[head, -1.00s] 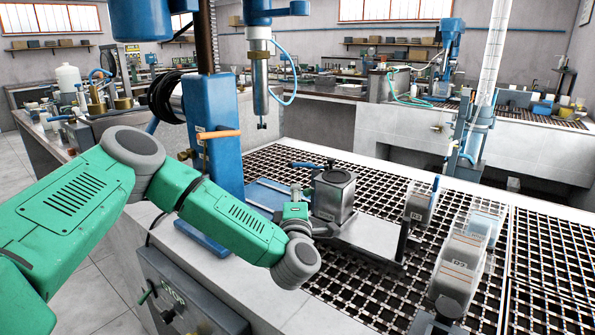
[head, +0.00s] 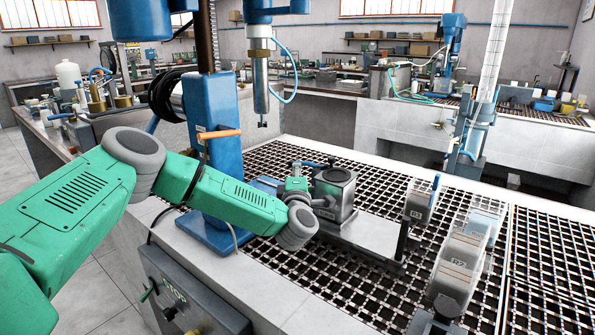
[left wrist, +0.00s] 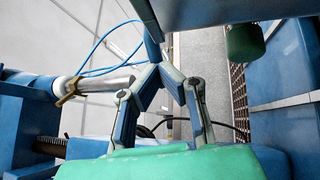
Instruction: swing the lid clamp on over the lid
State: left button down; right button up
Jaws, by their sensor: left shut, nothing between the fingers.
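A grey metal housing (head: 333,196) stands on the grate bench in the middle of the head view, with a round lid (head: 336,175) on top. A blue lever (head: 314,164), seemingly the lid clamp's handle, shows at the lid's back left; whether it lies over the lid cannot be told. My left gripper (head: 297,186) is just left of the housing at about lid height; its fingertips are hard to make out there. In the left wrist view my left gripper's fingers (left wrist: 153,68) meet at their tips, shut and empty. My right gripper is not in view.
Grey numbered units (head: 420,203) stand on the grate (head: 375,290) to the right. A control box with a STOP label (head: 188,295) is at the front.

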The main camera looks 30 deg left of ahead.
pick_arm(q)
jog(key=shift+w+a+m+t+h+b, duration=0.15)
jog(key=shift+a+m+t+h+b, duration=0.15)
jog(key=shift+m+t+h+b, duration=0.4)
jog(key=m+h+b, duration=0.1)
jog(key=h, duration=0.1)
jog(key=a+m+t+h+b, duration=0.1)
jog(key=h, duration=0.1)
jog(key=w+m+h+b, duration=0.1)
jog(key=h, duration=0.1)
jog(key=shift+w+a+f+b, duration=0.1)
jog(key=shift+a+f+b, duration=0.05)
jog(key=shift+a+b, duration=0.15)
jog(key=w+b, duration=0.1)
jog(key=b, duration=0.1)
jog(key=shift+w+a+r+b, duration=0.15)
jog(key=shift+w+r+b, duration=0.05)
jog(key=shift+b, duration=0.1)
